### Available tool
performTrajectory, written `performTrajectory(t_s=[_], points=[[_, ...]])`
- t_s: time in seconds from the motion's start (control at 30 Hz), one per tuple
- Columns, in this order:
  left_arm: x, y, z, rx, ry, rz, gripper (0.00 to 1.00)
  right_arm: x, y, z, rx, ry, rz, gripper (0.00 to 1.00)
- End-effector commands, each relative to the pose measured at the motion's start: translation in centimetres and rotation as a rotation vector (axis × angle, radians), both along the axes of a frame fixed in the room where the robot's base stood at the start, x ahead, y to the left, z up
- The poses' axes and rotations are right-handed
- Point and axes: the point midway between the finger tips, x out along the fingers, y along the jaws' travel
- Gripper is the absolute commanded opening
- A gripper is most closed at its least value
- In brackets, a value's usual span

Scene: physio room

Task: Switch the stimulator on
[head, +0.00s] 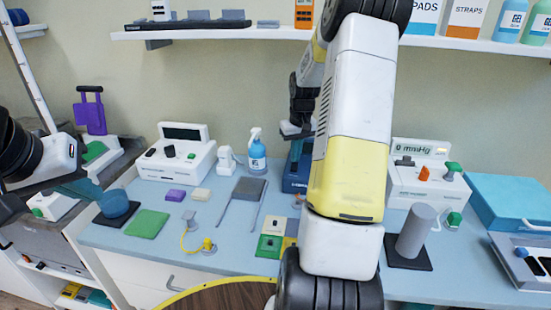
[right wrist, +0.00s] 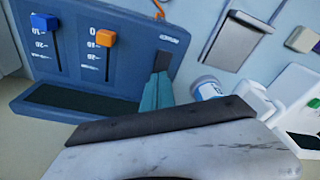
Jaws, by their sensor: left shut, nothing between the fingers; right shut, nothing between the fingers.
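The stimulator is a blue box (right wrist: 125,75) that fills the left of the right wrist view. It has a blue slider knob (right wrist: 45,23), an orange slider knob (right wrist: 106,38) and a dark display strip with nothing lit. A small dark switch (right wrist: 164,60) sits at its right side. My right gripper (right wrist: 158,88) has its teal fingertips shut and empty, just at the switch; I cannot tell whether they touch it. In the head view the stimulator (head: 296,175) is partly hidden behind my right arm. My left gripper (head: 82,188) is shut and empty at the left.
A white unit with a dark screen (head: 178,155), a spray bottle (head: 257,155) and a grey pad (head: 249,188) stand left of the stimulator. A pressure unit (head: 425,170) and a grey cylinder (head: 415,232) stand right of my right arm. A shelf (head: 220,31) runs above.

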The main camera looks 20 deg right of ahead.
Motion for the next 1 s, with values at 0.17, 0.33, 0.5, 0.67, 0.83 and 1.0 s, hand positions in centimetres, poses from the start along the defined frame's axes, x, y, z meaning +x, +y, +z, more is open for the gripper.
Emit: performTrajectory(t_s=[0.17, 0.33, 0.5, 0.67, 0.83, 1.0], points=[[0.0, 0.0, 0.0, 0.0, 0.0, 0.0, 0.0, 0.0, 0.0, -0.3, 0.0, 0.0, 0.0, 0.0], [0.0, 0.0, 0.0, 0.0, 0.0, 0.0, 0.0, 0.0, 0.0, -0.5, 0.0, -0.001, 0.0, 0.0], [0.0, 0.0, 0.0, 0.0, 0.0, 0.0, 0.0, 0.0, 0.0, -0.8, 0.0, -0.001, 0.0, 0.0], [0.0, 0.0, 0.0, 0.0, 0.0, 0.0, 0.0, 0.0, 0.0, -1.0, 0.0, 0.0, 0.0, 0.0], [0.0, 0.0, 0.0, 0.0, 0.0, 0.0, 0.0, 0.0, 0.0, -1.3, 0.0, 0.001, 0.0, 0.0], [0.0, 0.0, 0.0, 0.0, 0.0, 0.0, 0.0, 0.0, 0.0, -1.1, 0.0, 0.001, 0.0, 0.0]])
